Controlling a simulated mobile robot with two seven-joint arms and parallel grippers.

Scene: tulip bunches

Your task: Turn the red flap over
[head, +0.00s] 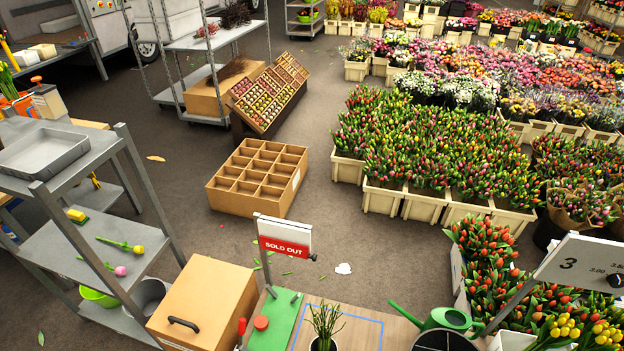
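The red flap (284,248) bears the words "SOLD OUT" in white and faces me. It sits across the lower part of a small white sign board (284,228) near the bottom middle of the head view. The sign stands upright on a grey post (265,268) at the far edge of a bench. A small dark knob (313,257) shows at the flap's right end. Neither of my grippers shows in the head view, so their state is hidden.
A green mat (276,322) with a red knob (261,323), a potted plant (325,322) and a green watering can (447,319) are on the bench. A cardboard box (203,302) stands left. A price sign (580,262) stands right. Floor behind the flap is mostly clear.

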